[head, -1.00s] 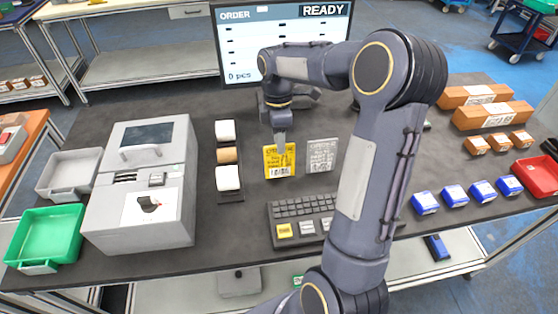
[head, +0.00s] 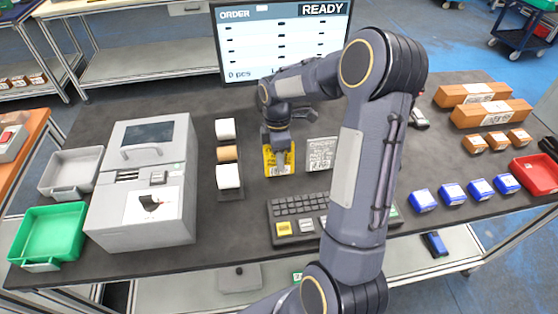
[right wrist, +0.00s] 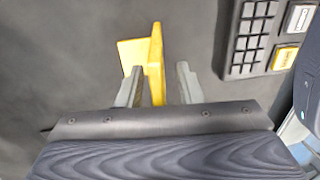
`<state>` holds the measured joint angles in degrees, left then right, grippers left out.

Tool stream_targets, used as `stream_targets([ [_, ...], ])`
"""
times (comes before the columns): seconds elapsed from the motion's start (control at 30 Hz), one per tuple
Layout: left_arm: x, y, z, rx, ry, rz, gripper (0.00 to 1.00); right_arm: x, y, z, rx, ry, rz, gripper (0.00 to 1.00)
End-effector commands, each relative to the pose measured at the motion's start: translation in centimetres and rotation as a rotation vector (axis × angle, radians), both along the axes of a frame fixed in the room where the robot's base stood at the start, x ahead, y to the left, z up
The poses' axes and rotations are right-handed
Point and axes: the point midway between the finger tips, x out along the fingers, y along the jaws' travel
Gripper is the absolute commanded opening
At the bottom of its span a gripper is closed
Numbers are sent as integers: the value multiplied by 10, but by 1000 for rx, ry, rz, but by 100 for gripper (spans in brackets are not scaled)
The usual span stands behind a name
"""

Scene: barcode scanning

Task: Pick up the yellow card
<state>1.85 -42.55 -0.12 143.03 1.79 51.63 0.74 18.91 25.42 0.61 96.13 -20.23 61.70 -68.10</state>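The yellow card (head: 270,165) stands on the dark table left of a grey card (head: 321,154), its upper part hidden behind my right gripper (head: 279,147). In the right wrist view the card (right wrist: 155,62) appears edge-on as a thin yellow plate with a side part to its left. My right gripper (right wrist: 160,88) is open, with its two grey fingers on either side of the card. The left finger is close to the card; a gap shows on the right. My left gripper is not in view.
A keyboard (head: 297,206) lies just in front of the cards. Label rolls (head: 228,176) and a grey machine (head: 145,185) stand to the left. Blue boxes (head: 452,193) and brown boxes (head: 491,114) are on the right. The monitor (head: 282,45) stands behind.

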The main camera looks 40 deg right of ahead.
Motion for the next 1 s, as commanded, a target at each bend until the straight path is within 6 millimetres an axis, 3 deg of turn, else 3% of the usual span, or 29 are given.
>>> stream_targets([
  [0.5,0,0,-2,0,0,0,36,0,0,-4,0,0,0,33],
  [0.77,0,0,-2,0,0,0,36,0,0,-4,0,0,0,0],
  [1.0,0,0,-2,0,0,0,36,0,0,-4,0,0,0,0],
])
